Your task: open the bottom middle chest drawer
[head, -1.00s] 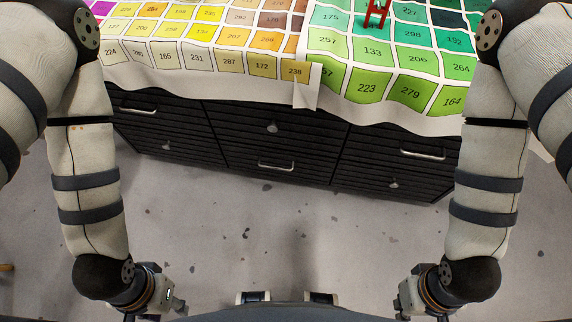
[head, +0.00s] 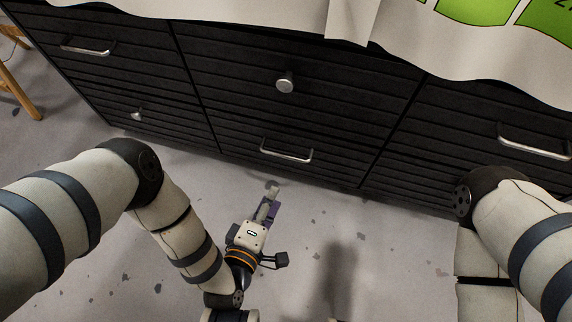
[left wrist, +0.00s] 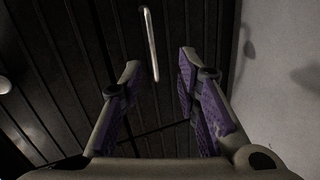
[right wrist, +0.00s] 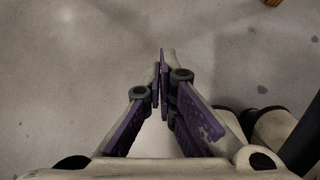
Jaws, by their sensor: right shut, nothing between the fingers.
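The black chest's bottom middle drawer (head: 325,150) is closed, with a silver bar handle (head: 286,152) on its lower front. The handle also shows upright in the left wrist view (left wrist: 151,45), ahead of and between the fingertips. My left gripper (head: 268,200) is in front of and below the handle, apart from it. In the left wrist view its purple-padded fingers (left wrist: 160,65) stand apart, open and empty. My right gripper (right wrist: 165,55) shows only in the right wrist view, its fingertips together over bare floor. In the head view it is out of sight.
A round knob (head: 286,84) sits on the drawer above. Neighbouring drawers carry a left bar handle (head: 87,48), a left knob (head: 137,114) and a right bar handle (head: 533,143). A numbered cloth (head: 290,15) hangs over the chest top. A wooden leg (head: 18,85) stands far left. The floor is mostly clear.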

